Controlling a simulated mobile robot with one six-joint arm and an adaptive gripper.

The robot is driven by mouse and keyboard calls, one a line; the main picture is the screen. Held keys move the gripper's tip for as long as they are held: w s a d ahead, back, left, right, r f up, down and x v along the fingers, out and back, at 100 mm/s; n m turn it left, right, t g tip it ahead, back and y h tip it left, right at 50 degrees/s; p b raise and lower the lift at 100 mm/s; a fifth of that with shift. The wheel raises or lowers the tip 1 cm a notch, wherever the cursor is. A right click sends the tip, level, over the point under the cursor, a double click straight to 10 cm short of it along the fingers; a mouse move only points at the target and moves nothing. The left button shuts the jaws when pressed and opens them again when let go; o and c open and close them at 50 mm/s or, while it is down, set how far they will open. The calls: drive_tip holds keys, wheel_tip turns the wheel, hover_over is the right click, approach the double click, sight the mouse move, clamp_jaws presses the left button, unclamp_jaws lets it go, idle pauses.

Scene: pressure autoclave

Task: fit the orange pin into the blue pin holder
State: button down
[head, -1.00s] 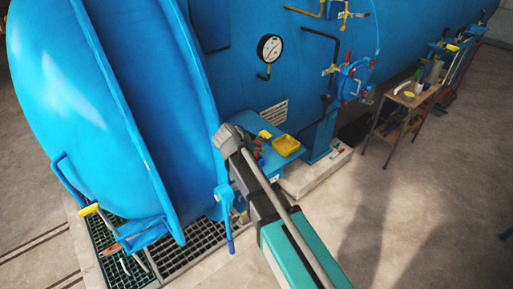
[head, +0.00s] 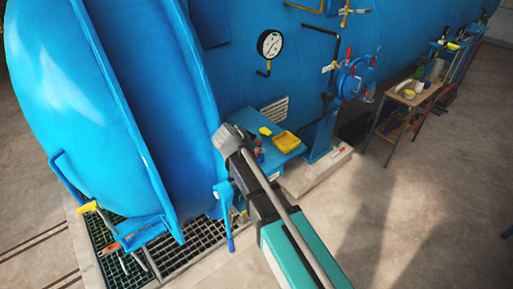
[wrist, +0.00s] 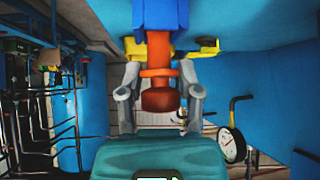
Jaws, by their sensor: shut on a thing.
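The orange pin (wrist: 160,97) is in the middle of the wrist view, with a wide knob at its near end and a flange further along. My gripper (wrist: 159,72) has its two grey fingers shut on it, one on each side. In the head view my arm hides the fingers and the pin.
The large blue autoclave (head: 130,90) fills the left and back. A yellow tray (head: 286,142) and small items lie on a blue shelf beside my arm. A pressure gauge (head: 270,43) is above. A small table (head: 413,97) stands at the right; the floor (head: 410,220) there is clear.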

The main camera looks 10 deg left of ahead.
drive_tip(key=shift+f+b, duration=0.8)
drive_tip(key=shift+f, duration=0.05)
drive_tip(key=shift+c, duration=1)
unclamp_jaws()
drive_tip(key=shift+r, duration=0.2)
wheel_tip(320, 180, up, 10)
drive_tip(key=p, duration=1)
drive_tip(key=shift+r+p, duration=0.2)
drive_tip(key=shift+p, duration=0.15)
drive_tip(key=shift+s+d+r+p, duration=0.2)
drive_tip(key=shift+d+r+p, duration=0.35)
drive_tip(key=shift+d, duration=0.3)
drive_tip(key=shift+s+d+r+p, duration=0.2)
drive_tip(key=shift+d+r+p, duration=0.3)
drive_tip(key=shift+d, duration=0.35)
